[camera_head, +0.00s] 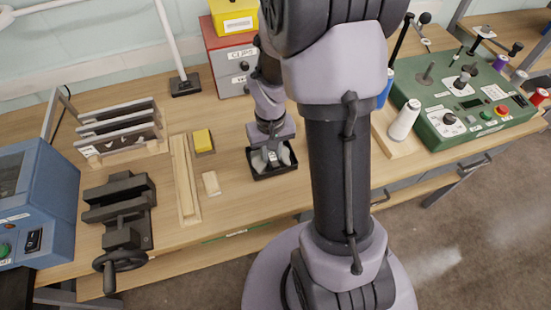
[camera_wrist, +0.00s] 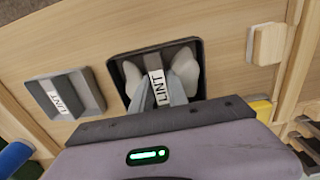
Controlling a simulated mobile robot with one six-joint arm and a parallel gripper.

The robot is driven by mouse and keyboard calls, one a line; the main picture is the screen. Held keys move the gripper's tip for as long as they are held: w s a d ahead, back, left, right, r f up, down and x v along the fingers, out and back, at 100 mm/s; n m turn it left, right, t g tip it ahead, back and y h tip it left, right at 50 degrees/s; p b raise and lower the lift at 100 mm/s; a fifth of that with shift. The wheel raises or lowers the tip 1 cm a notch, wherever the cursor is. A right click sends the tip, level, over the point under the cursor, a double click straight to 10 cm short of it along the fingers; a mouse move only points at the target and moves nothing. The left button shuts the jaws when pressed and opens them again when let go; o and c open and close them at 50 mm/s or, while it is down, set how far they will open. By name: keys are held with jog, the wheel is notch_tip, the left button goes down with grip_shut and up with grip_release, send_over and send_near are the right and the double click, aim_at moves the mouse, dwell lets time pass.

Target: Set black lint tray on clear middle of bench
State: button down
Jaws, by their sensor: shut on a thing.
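The black lint tray (camera_head: 276,173) is at the middle of the bench (camera_head: 225,215) in the head view, below my gripper (camera_head: 271,157). In the wrist view the same black tray (camera_wrist: 117,73) shows a grey central bar with a white LINT label. My gripper (camera_wrist: 161,84) is shut on this bar, with its pale fingers inside the tray. The tray looks roughly level. I cannot tell whether its underside touches the bench. A second, grey tray (camera_wrist: 40,93), also labelled LINT, lies beside it on the left in the wrist view.
Left of the black tray are a small wooden block (camera_head: 211,183), a yellow block (camera_head: 203,141), wooden strips (camera_head: 185,180) and a black vise (camera_head: 122,215). A red-and-grey clips box (camera_head: 233,66) stands behind. A thread cone (camera_head: 404,119) and green control panel (camera_head: 460,100) are right.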

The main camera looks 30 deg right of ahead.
aim_at(271, 160)
notch_tip(271, 160, down, 3)
jog(key=shift+f+b, duration=0.15)
jog(key=shift+b, duration=0.45)
jog(key=c, duration=1.7)
grip_release()
jog(key=shift+f, duration=0.1)
jog(key=o, duration=0.4)
jog(key=shift+r, duration=0.2)
